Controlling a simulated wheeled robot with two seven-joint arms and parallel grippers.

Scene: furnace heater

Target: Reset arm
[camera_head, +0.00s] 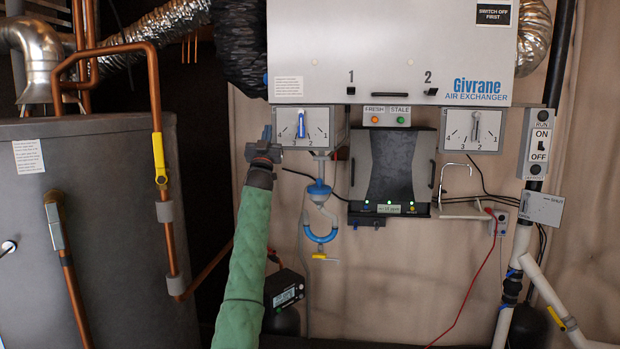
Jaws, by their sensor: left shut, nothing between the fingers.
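My left arm, in a green sleeve, rises from the bottom of the head view. Its gripper (266,136) is shut and empty, just left of the left dial box (313,129) with its blue-marked knob. I cannot tell whether it touches the box. The grey air exchanger (390,55) hangs on the wall above and to the right of the gripper. My right gripper is not in view.
A grey furnace cabinet (95,240) with copper pipes (155,100) stands at the left. A black filter unit (393,165), a right dial box (472,130), an on/off switch (538,145) and white pipes (535,270) are at the right. A blue drain trap (319,190) hangs close right of my arm.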

